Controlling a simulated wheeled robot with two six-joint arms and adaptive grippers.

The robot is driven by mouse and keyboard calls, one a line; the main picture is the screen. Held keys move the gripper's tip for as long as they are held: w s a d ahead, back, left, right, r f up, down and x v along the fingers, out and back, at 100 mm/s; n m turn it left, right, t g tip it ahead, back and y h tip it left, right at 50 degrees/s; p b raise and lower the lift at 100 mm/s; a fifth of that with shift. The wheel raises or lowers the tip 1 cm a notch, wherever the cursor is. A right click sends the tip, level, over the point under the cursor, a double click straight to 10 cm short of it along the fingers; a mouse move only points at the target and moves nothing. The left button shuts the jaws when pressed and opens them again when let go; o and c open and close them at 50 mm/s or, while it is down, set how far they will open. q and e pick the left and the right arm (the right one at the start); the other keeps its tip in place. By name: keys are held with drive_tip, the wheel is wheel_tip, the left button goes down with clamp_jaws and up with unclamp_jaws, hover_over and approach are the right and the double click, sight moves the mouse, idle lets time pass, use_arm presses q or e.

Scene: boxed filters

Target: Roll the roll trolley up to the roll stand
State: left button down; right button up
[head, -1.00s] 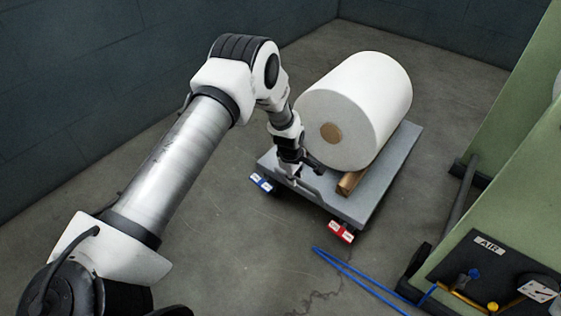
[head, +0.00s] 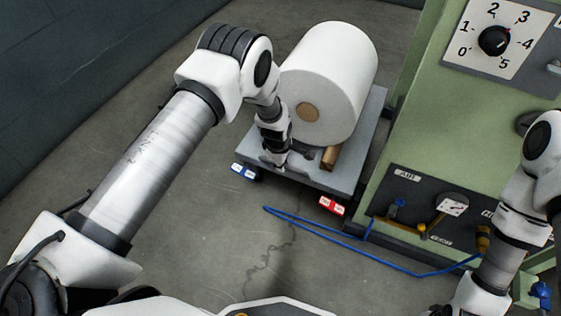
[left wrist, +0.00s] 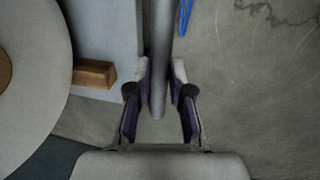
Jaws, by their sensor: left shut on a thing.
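The roll trolley is a low grey platform (head: 372,122) carrying a large white roll (head: 335,75) with a brown core, and a wooden chock (head: 330,157) sits under the roll's near end. My left gripper (head: 276,158) is at the trolley's near edge. In the left wrist view its fingers (left wrist: 161,78) are shut on a grey bar, the trolley's handle (left wrist: 160,40). The green machine (head: 432,110) at the right appears to be the roll stand; the trolley is close to its left side.
Red pedal (head: 331,206) and blue pedal (head: 245,171) stick out at the trolley's near corners. A blue hose (head: 345,247) lies on the floor before the machine. The machine has a dial (head: 495,41) and an AIR panel (head: 407,177). Floor at the left is free.

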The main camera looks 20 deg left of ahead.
use_arm(q)
drive_tip(key=shift+s+d+f, duration=0.1)
drive_tip(key=shift+s+d, duration=0.05)
drive_tip(key=c, duration=1.1)
unclamp_jaws()
drive_tip(key=shift+d, duration=0.1)
drive_tip(key=shift+c, duration=0.2)
drive_tip(key=shift+o, duration=0.4)
drive_tip(key=shift+d, duration=0.1)
drive_tip(key=shift+r, duration=0.5)
wheel_tip(320, 180, up, 11)
drive_tip(key=s, duration=0.2)
